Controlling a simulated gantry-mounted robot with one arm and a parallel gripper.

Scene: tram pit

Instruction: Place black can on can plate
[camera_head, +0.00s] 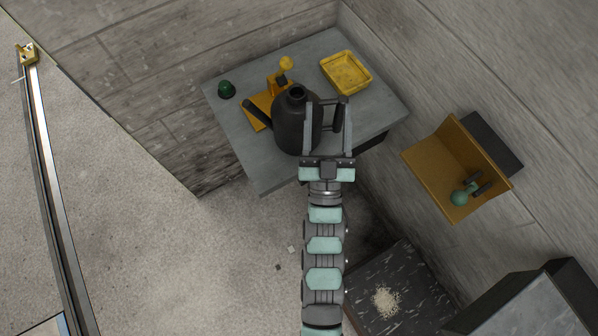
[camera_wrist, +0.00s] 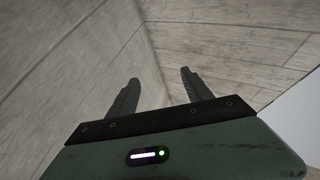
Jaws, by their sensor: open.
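The black can (camera_head: 291,128) is on the grey table in the head view, with its spout to the left and its handle to the right. A flat orange plate (camera_head: 257,106) with an upright bracket lies just left of and behind the can, partly hidden by it. I take this for the can plate; I cannot tell whether the can overlaps it. My gripper (camera_head: 328,103) is open, its fingers overlapping the can's right side and handle in the picture. The wrist view shows the open fingers (camera_wrist: 158,78) with only walls beyond and no can between them.
The grey table (camera_head: 268,174) also bears a yellow tray (camera_head: 346,73), a dark green round object (camera_head: 226,89) and a yellow ball (camera_head: 286,62) by the bracket. Walls close in behind and right. An orange wall shelf (camera_head: 430,157) holds a green object (camera_head: 462,195).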

